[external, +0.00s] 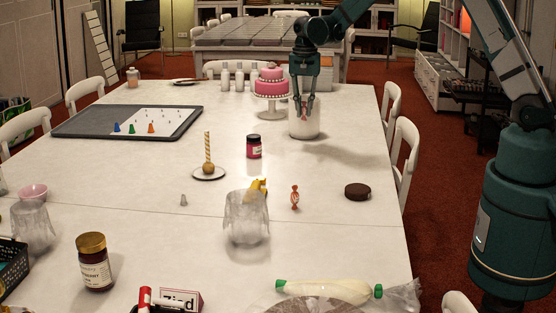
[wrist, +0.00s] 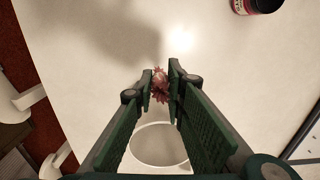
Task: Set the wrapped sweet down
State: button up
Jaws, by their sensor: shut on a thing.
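My gripper (external: 304,106) points down at the far right of the white table, its fingers closed around a small reddish-pink wrapped sweet (wrist: 161,84). In the wrist view the sweet's frilly ends stick out between the fingertips (wrist: 161,88). In the external view the sweet (external: 304,118) is a small pink spot in front of a white round container (external: 304,131). The container's round rim also shows below the fingers in the wrist view (wrist: 140,134). The sweet's exact height above the table is hard to tell. Another wrapped sweet, orange-brown (external: 295,197), lies on the table nearer the camera.
A pink cake (external: 272,88) on a stand is just left of my gripper. A dark red jar (external: 254,147) stands nearer the camera. A dark round disc (external: 357,192) lies near the right edge.

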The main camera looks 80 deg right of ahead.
jog(key=shift+w+d, duration=0.3)
jog(key=shift+w, duration=0.05)
jog(key=shift+f+b, duration=0.4)
jog(key=shift+f, duration=2.75)
jog(key=shift+f+b, duration=0.3)
jog(key=shift+f, duration=1.55)
jog(key=shift+f, duration=0.25)
jog(key=o, duration=0.7)
jog(key=shift+c, duration=0.2)
jog(key=shift+r, duration=0.2)
